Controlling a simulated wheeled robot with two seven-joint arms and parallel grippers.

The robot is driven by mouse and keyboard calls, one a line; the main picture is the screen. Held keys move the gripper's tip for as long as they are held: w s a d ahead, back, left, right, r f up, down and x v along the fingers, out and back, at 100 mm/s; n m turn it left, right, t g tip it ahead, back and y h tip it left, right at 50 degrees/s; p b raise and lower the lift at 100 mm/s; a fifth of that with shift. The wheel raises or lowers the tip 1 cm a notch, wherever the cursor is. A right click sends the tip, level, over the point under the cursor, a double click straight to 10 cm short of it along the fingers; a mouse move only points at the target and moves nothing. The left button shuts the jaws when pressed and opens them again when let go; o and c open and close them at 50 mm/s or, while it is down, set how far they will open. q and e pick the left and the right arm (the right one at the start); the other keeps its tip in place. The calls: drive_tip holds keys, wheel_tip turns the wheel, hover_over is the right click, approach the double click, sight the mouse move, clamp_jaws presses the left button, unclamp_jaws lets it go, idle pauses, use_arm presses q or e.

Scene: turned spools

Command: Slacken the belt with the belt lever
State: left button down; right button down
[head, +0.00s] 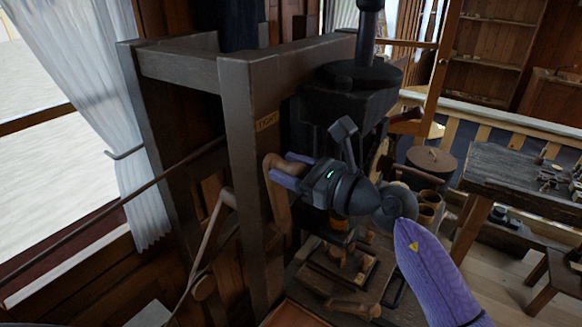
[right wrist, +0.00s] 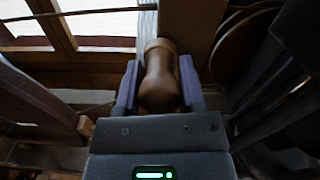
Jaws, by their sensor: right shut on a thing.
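The belt lever (head: 281,212) is a rounded brown wooden handle against the front post of the dark timber frame. My right gripper (head: 285,170) has its purple fingers around the lever near its top end. In the right wrist view the wooden handle (right wrist: 160,78) sits between the two fingers (right wrist: 158,88), one on each side, and the gripper is shut on it. A small label (head: 267,120), seemingly reading "TIGHT", is on the post just above the lever. The belt itself I cannot make out clearly. My left gripper is not in view.
The timber frame's post (head: 243,190) stands close beside my right gripper. A dark machine head (head: 345,95) is just behind it. A wooden crank handle (head: 212,225) is at the left. A workbench (head: 515,175) stands at the right, with open floor near it.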

drive_tip(key=s+a+f+n+b, duration=0.1)
drive_tip(key=s+a+f+n, duration=0.4)
drive_tip(key=s+n, duration=0.2)
drive_tip(key=shift+s, duration=0.4)
drive_tip(key=shift+f, duration=0.15)
idle(0.3)
drive_tip(key=shift+c, duration=1)
unclamp_jaws()
drive_tip(key=shift+a, duration=0.1)
